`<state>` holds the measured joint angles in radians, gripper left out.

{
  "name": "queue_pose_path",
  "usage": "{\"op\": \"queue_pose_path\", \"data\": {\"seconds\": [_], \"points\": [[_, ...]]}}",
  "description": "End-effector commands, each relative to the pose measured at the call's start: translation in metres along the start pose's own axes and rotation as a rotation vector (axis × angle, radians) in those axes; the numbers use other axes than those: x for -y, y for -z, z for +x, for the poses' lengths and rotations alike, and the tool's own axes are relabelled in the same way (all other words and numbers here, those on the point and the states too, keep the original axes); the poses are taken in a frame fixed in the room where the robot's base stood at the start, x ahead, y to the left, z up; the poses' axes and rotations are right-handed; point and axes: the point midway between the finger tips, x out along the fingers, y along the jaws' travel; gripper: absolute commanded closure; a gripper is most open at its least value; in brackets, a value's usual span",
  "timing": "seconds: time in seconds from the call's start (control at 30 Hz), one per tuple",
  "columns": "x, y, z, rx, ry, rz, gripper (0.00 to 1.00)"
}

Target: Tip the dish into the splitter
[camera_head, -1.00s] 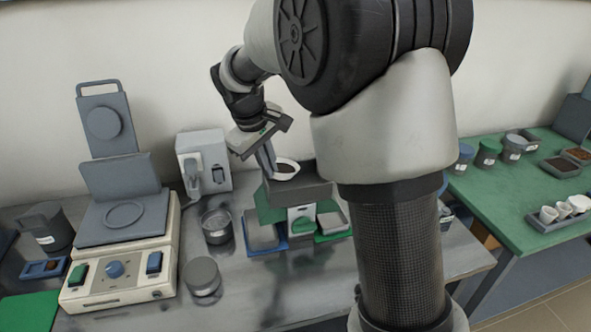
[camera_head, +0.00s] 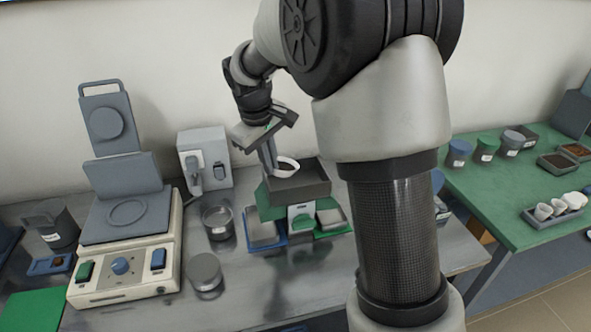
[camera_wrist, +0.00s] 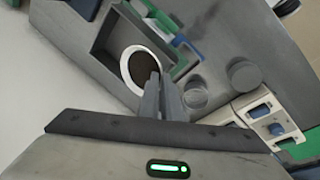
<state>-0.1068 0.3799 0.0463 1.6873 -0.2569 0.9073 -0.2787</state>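My gripper (camera_head: 270,160) is shut on the near rim of a white dish (camera_head: 287,165). In the wrist view, the fingers (camera_wrist: 164,100) are close together at the rim of the dish (camera_wrist: 153,54), which has dark brown material inside. The splitter (camera_head: 302,190) has a dark open hopper on top and a green body. The dish is over the hopper and looks tilted in the head view; whether they touch is unclear. The hopper (camera_wrist: 100,42) also shows around the dish in the wrist view. A blue-edged tray (camera_head: 262,232) and a green-edged tray (camera_head: 332,222) sit at the splitter's base.
A hotplate-like device (camera_head: 125,262) with a raised lid stands at left. A metal cup (camera_head: 217,222) and a grey round container (camera_head: 204,272) stand between it and the splitter. A green table (camera_head: 505,205) at right holds jars, trays and white crucibles (camera_head: 562,206).

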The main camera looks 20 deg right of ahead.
Motion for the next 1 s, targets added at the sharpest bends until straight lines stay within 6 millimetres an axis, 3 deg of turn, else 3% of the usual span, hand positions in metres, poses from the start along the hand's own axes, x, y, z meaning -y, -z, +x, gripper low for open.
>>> {"op": "queue_pose_path", "data": {"seconds": [1.0], "points": [[-0.0074, 0.0010, -0.0082, 0.002, 0.110, 0.009, 1.00]]}}
